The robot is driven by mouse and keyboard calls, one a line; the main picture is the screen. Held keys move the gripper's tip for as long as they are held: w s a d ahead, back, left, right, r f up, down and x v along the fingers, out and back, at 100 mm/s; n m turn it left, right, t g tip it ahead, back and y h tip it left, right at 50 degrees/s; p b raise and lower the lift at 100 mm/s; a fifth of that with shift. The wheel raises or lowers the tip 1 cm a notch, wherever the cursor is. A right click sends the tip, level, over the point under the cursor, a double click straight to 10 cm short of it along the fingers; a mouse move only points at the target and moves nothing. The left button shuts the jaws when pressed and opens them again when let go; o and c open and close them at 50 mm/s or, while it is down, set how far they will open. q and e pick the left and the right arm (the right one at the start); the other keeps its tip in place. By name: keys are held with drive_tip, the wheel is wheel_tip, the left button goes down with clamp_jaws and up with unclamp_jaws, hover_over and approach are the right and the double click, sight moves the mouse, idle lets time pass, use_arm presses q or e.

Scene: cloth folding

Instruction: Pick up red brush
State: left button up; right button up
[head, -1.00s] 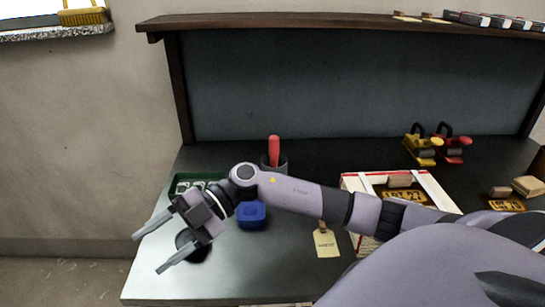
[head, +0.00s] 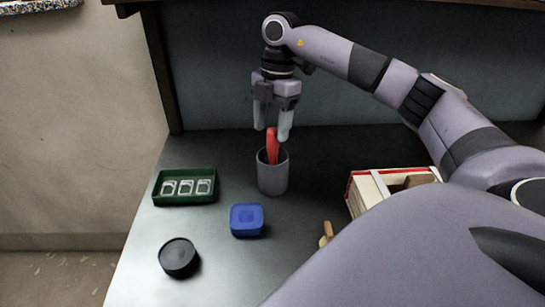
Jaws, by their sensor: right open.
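The red brush (head: 272,146) stands in a grey cup (head: 273,178) on the dark table, its red handle sticking up above the rim. The lower part of the brush is hidden inside the cup. My right gripper (head: 271,130) points down just above the cup. It is open, with one finger to each side of the top of the red handle in the picture. I cannot tell whether a finger touches the handle. My left gripper is not in view.
A green tray (head: 184,201) with several small clear-framed pieces lies left of the cup. A blue box (head: 247,220) and a round black object (head: 179,257) are in front. A red-edged white box (head: 361,196) stands to the right, partly behind my arm.

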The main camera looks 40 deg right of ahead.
sight(270, 162)
drive_tip(key=f, duration=0.4)
drive_tip(key=shift+s+a, duration=0.2)
drive_tip(key=shift+s, duration=0.2)
drive_tip(key=shift+a+f, duration=0.1)
drive_tip(key=shift+f, duration=0.3)
drive_tip(key=c, duration=1.1)
drive_tip(key=shift+w+r, duration=0.1)
